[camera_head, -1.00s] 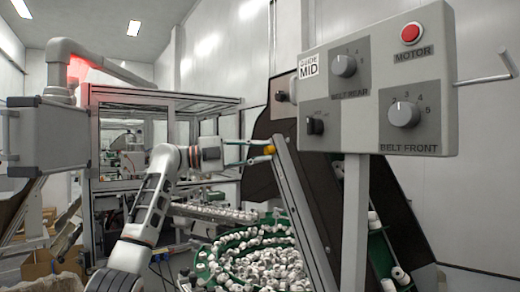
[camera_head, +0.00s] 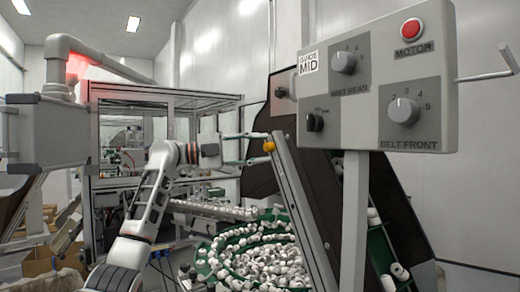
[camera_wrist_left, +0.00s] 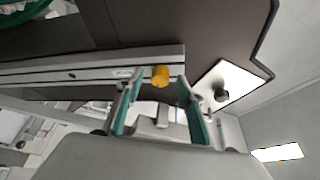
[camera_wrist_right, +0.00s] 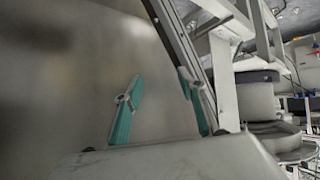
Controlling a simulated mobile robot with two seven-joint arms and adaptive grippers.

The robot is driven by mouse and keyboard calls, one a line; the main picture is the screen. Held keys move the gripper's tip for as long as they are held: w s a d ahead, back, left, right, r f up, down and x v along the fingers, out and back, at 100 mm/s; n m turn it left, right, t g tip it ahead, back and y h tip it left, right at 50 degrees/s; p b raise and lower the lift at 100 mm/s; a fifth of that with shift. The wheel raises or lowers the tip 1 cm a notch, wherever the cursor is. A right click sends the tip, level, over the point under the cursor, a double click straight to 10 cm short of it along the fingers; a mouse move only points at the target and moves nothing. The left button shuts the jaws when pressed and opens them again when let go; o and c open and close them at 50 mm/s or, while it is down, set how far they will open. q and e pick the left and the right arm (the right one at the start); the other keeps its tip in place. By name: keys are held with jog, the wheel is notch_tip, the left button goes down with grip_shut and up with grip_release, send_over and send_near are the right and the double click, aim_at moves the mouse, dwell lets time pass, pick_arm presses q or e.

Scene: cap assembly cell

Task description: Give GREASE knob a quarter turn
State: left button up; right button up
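A small orange-yellow knob (camera_head: 268,146) sits on the slanted metal rail (camera_head: 301,210). In the left wrist view the knob (camera_wrist_left: 160,76) stands by a small label I cannot read, so I cannot confirm it says GREASE. My left gripper (camera_head: 264,148) reaches it from the left with its fingers spread, one above and one below the knob. In the left wrist view the knob lies between the fingertips (camera_wrist_left: 157,84), with a gap on both sides. My right gripper (camera_wrist_right: 160,77) is open and empty in the right wrist view, and outside the head view.
A grey control panel (camera_head: 440,75) on a post stands right of the rail, with a red MOTOR button (camera_head: 411,29), BELT REAR dial (camera_head: 344,62), BELT FRONT dial (camera_head: 403,111) and a black knob (camera_head: 315,122). A green bowl (camera_head: 226,266) of white caps lies below.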

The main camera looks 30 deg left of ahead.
pick_arm(q)
jog(key=v, duration=1.1)
jog(key=shift+s+a, duration=0.2)
jog(key=shift+s, duration=0.05)
jog(key=shift+f, duration=0.15)
